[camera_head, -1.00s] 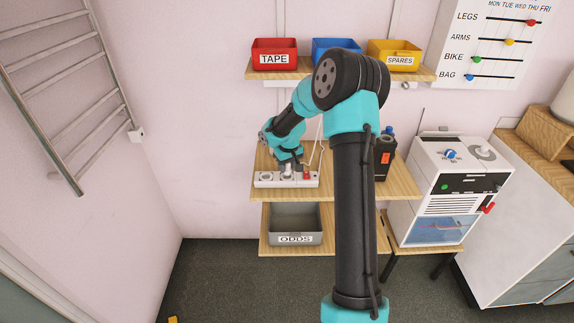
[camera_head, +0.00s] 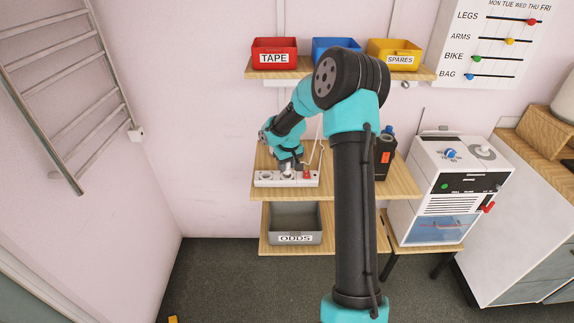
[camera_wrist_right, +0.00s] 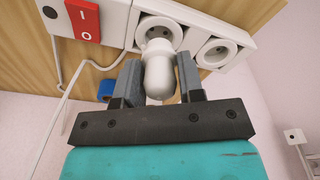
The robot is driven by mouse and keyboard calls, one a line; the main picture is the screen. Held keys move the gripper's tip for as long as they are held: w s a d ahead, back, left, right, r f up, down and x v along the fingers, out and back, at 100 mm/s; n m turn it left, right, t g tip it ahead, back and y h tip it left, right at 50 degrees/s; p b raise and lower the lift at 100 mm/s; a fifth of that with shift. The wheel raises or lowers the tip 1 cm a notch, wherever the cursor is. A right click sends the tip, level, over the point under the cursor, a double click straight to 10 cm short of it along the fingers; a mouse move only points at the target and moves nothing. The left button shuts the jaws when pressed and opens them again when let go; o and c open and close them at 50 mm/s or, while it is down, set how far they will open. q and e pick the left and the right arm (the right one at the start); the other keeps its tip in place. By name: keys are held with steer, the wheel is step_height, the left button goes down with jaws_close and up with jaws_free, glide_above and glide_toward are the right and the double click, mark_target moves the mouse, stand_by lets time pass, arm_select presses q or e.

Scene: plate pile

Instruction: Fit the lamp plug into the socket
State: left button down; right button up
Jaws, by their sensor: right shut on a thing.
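A white power strip (camera_head: 270,179) lies along the front of the middle wooden shelf. In the right wrist view the strip (camera_wrist_right: 194,48) shows two round sockets and a red switch (camera_wrist_right: 84,20). My right gripper (camera_wrist_right: 157,75) is shut on a white plug (camera_wrist_right: 159,78), one finger on each side of it. The plug lies in front of the middle socket (camera_wrist_right: 160,32), its far end overlapping the socket's lower part. Whether its pins are in the holes is hidden. The right-hand socket (camera_wrist_right: 216,53) is empty. The left gripper is not in view.
A dark bottle-like object (camera_head: 385,155) stands on the middle shelf (camera_head: 405,187) to the right. White cords run over the shelf beside the strip. Red (camera_head: 274,54), blue and yellow bins stand above. A grey ODDS bin (camera_head: 295,222) sits below.

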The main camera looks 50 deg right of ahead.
steer(key=shift+f, duration=1.3)
steer(key=o, duration=1)
step_height(320, 180, up, 17)
steer(key=s, duration=0.2)
steer(key=shift+a+r, duration=0.15)
steer(key=shift+a, duration=0.15)
stand_by(0.7)
